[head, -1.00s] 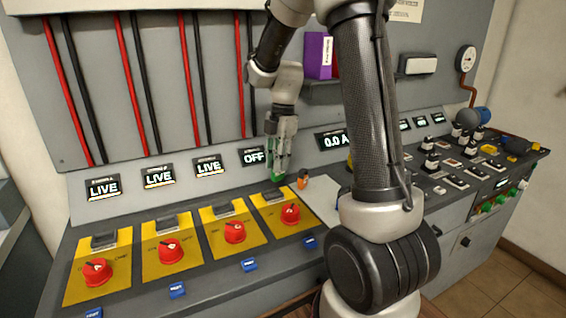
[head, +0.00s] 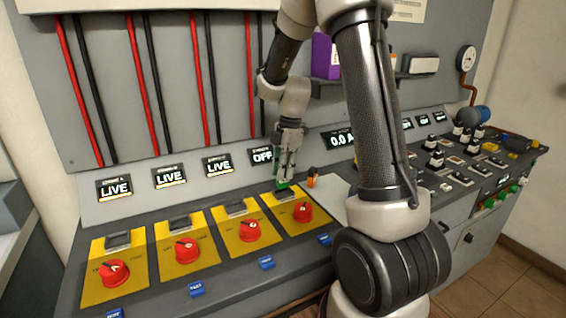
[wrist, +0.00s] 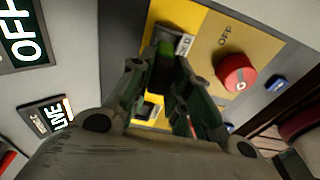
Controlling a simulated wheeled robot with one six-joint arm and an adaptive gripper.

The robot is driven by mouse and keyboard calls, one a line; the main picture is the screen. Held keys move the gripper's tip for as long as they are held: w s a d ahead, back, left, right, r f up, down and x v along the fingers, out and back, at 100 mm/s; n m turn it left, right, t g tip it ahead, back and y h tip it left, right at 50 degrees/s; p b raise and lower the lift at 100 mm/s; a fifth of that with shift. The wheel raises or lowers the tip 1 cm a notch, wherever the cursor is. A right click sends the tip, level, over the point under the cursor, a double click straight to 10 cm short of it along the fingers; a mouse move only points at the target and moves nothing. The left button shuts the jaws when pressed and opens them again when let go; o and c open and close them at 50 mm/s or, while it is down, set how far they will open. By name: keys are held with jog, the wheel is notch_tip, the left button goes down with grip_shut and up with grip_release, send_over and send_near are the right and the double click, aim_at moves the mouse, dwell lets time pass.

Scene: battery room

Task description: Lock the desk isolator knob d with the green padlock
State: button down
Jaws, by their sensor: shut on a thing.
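The desk isolator with knob d is taken to be the rightmost of the row, below the OFF display (head: 262,156). Its red knob (head: 302,212) sits on a yellow plate (head: 287,219) and also shows in the wrist view (wrist: 235,72). A dark hasp piece (head: 284,196) is at the plate's far edge. My gripper (head: 286,178) is just above that far edge, behind the knob. It is shut on the green padlock (wrist: 165,48), which is mostly hidden between the fingers. Whether the padlock touches the hasp cannot be told.
Three more red knobs on yellow plates, such as the neighbouring one (head: 249,230), stand to the left under LIVE displays (head: 219,167). Blue tags (head: 267,262) line the front. A small orange item (head: 312,178) stands close right of my gripper.

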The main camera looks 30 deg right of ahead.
jog(key=shift+f, duration=0.75)
jog(key=shift+f, duration=0.6)
dwell(0.7)
jog(key=c, duration=1.6)
grip_release()
jog(key=shift+d+r, duration=0.3)
jog(key=shift+r, duration=1.5)
jog(key=shift+d+r, duration=0.25)
jog(key=shift+r, duration=1.6)
jog(key=shift+d+r, duration=0.3)
jog(key=shift+r, duration=1.5)
